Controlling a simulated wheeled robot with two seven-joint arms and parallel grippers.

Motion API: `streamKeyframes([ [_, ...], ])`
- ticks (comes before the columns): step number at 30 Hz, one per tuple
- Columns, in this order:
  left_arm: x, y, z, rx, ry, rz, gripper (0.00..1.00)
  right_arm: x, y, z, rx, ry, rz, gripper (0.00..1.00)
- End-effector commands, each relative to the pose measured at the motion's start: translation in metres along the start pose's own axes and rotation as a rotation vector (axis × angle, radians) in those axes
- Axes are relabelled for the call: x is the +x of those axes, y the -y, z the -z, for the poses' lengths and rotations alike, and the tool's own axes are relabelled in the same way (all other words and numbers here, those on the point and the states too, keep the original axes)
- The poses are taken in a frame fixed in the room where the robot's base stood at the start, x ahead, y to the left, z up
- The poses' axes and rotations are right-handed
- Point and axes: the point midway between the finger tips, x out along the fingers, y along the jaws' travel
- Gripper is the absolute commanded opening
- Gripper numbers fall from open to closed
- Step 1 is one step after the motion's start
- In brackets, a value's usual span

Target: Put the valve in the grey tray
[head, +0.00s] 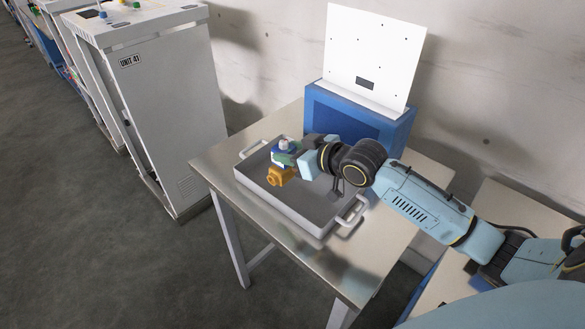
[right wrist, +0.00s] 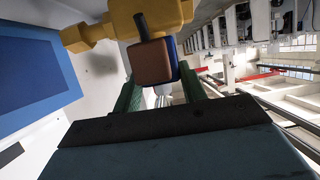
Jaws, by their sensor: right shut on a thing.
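The valve (head: 280,177) has a yellow-orange body with a blue part and a pale top. My right gripper (head: 289,158) is shut on it and holds it over the left part of the grey tray (head: 282,213). Whether the valve touches the tray floor, I cannot tell. In the right wrist view the valve (right wrist: 164,18) shows its yellow body and a brown block, between the green fingers of the gripper (right wrist: 160,92). The tray has two raised handles and looks otherwise empty; my arm hides part of it. My left gripper is not in view.
The tray stands on a metal table (head: 217,165). A blue box (head: 398,128) with a white upright panel (head: 374,52) stands behind it. A grey cabinet (head: 165,110) is to the left, across a floor gap. The table's front corner is clear.

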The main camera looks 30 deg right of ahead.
Motion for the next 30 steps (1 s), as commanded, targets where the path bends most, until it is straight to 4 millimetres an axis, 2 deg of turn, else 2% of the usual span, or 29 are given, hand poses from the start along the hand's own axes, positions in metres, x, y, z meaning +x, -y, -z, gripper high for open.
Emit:
streamKeyframes([
  [5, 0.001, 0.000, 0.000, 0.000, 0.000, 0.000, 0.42, 0.005, 0.000, -0.009, -0.002, -0.006, -0.001, 0.00],
  [12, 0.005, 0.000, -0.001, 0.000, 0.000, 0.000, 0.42, 0.016, 0.000, -0.037, -0.002, -0.006, -0.001, 0.00],
  [23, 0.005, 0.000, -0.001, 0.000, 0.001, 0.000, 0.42, 0.017, 0.000, -0.040, -0.003, -0.007, -0.001, 0.00],
  [24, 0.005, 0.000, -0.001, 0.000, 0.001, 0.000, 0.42, 0.018, 0.000, -0.042, -0.002, -0.001, -0.001, 0.45],
  [28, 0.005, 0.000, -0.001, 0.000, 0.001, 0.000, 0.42, 0.017, 0.000, -0.042, -0.002, -0.001, -0.001, 0.62],
  [30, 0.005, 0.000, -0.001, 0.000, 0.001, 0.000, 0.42, 0.017, 0.000, -0.042, -0.002, -0.001, -0.001, 0.63],
])
